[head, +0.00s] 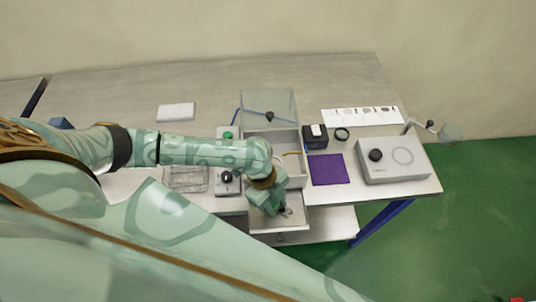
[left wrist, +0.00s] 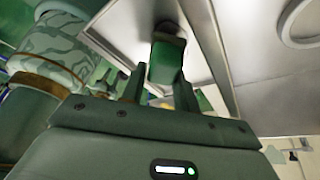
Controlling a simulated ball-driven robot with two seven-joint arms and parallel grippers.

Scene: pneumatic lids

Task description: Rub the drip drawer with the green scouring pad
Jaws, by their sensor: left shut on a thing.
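The drip drawer (head: 262,226) is a pale, shallow drawer pulled out at the front of the light grey box (head: 293,174). My left gripper (head: 282,211) reaches down into it from above. In the left wrist view, my left gripper (left wrist: 160,80) is shut on the green scouring pad (left wrist: 166,62), which sits between the two dark fingers. The pad is over the drawer's pale metallic inside, but I cannot tell whether it touches. In the head view the hand mostly hides the pad. My right gripper is not in view.
A clear raised lid (head: 268,108) stands behind the box. A control box with a black knob (head: 227,177) and a clear tray (head: 186,179) stand left. A purple mat (head: 327,170), black box (head: 315,137) and grey device (head: 393,163) stand right. The back left tabletop is mostly clear.

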